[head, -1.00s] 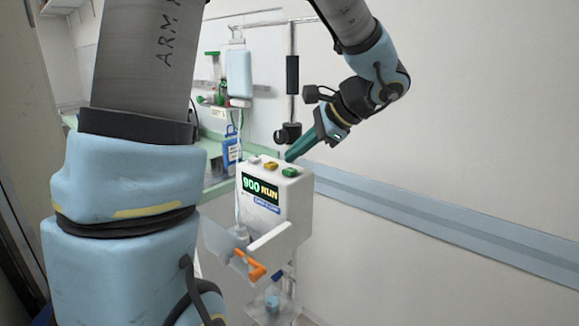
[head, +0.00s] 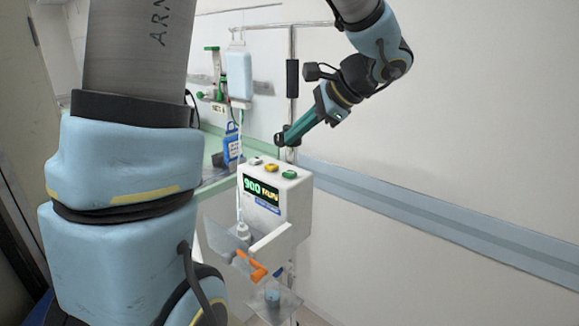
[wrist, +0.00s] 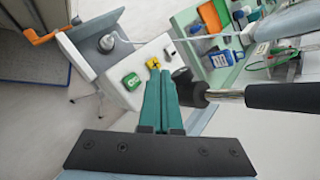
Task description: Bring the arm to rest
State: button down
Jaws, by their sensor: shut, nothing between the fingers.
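My gripper (head: 284,138) is shut and empty. In the head view its teal fingers point down and left, above the back of the white pump (head: 292,210), apart from its buttons. In the wrist view the closed fingers (wrist: 160,75) point toward the pump's top. The pump has a white, a yellow (head: 271,168) and a green button (head: 289,174) on top. Its lit screen (head: 261,188) reads 900 and a second word I cannot read clearly.
A pole (head: 292,100) with a dark grip (head: 292,78) stands close behind my gripper. A pale blue bag (head: 239,75) hangs left of it. A blue container (head: 232,147) stands on the green counter. The wall at right leaves free room.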

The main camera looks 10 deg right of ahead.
jog(key=shift+f, duration=0.1)
dwell(0.4)
jog(key=s+a+f+n+g+h, duration=0.1)
jog(key=s+a+f+n+h, duration=0.1)
jog(key=a+f+n, duration=0.2)
jog(key=s+a+f+n+g+h, duration=0.1)
jog(key=s+a+f+n+h, duration=0.1)
jog(key=a+f+n, duration=0.3)
jog(key=s+a+f+n+g+h, duration=0.1)
jog(key=s+a+f+n+h, duration=0.2)
jog(key=a+f+n, duration=0.2)
jog(key=shift+s+a+f+n+g+h, duration=0.15)
jog(key=shift+n+g+h, duration=0.15)
jog(key=shift+n+h, duration=0.15)
